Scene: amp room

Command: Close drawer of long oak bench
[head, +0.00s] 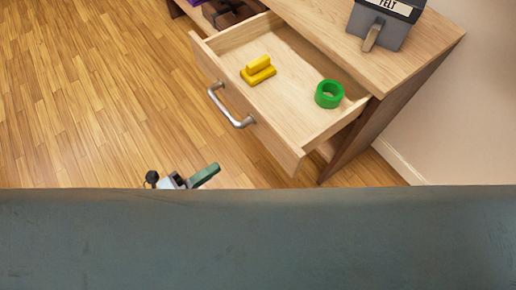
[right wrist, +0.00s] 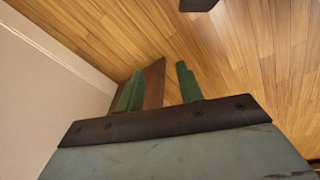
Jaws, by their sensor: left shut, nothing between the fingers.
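The long oak bench (head: 330,25) stands at the upper right in the head view. Its drawer (head: 290,152) is pulled out toward the lower left, with a silver bar handle (head: 228,110) on its front. A yellow stepped block (head: 258,71) and a green ring (head: 329,94) lie in the drawer. My left gripper (head: 207,174) is shut and empty, below the handle in the picture and apart from it; its lower part is hidden. My right gripper (right wrist: 160,71) shows in the right wrist view, its green fingers apart with nothing between them.
A grey bin labelled FELT (head: 384,22) stands on the bench top. Dark and purple items (head: 228,10) sit at the top edge. A brown panel (right wrist: 154,84) shows behind my right fingers, near the wall (right wrist: 45,75). Wood floor (head: 90,100) left of the drawer is clear.

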